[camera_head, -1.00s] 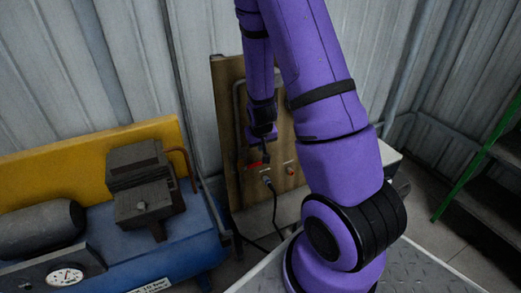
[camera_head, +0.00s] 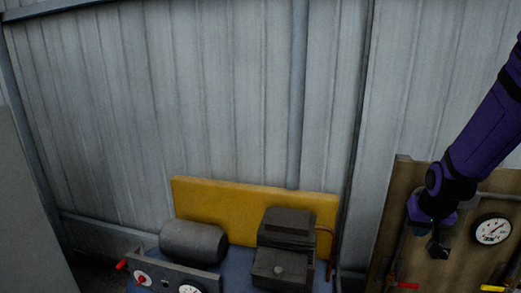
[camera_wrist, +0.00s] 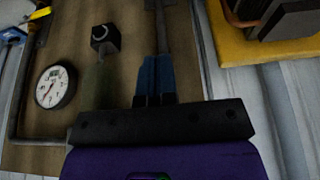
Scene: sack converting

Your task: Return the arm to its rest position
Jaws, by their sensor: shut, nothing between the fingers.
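My purple arm reaches in from the right edge of the head view. My gripper (camera_head: 438,246) hangs at its end, small and dark, in front of the brown board (camera_head: 401,193). It is left of the round white gauge (camera_head: 491,230). In the wrist view, the two blue fingers of my gripper (camera_wrist: 156,60) lie together with nothing between them. They point towards the board (camera_wrist: 185,60) and a grey vertical pipe (camera_wrist: 164,28). Whether they touch the board cannot be told.
A blue machine with a dark tank (camera_head: 194,242), a dark block (camera_head: 284,243) and a yellow panel (camera_head: 192,197) stands left of the board. A red handle (camera_head: 407,286) shows low on the board. A corrugated wall (camera_head: 230,90) closes the back.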

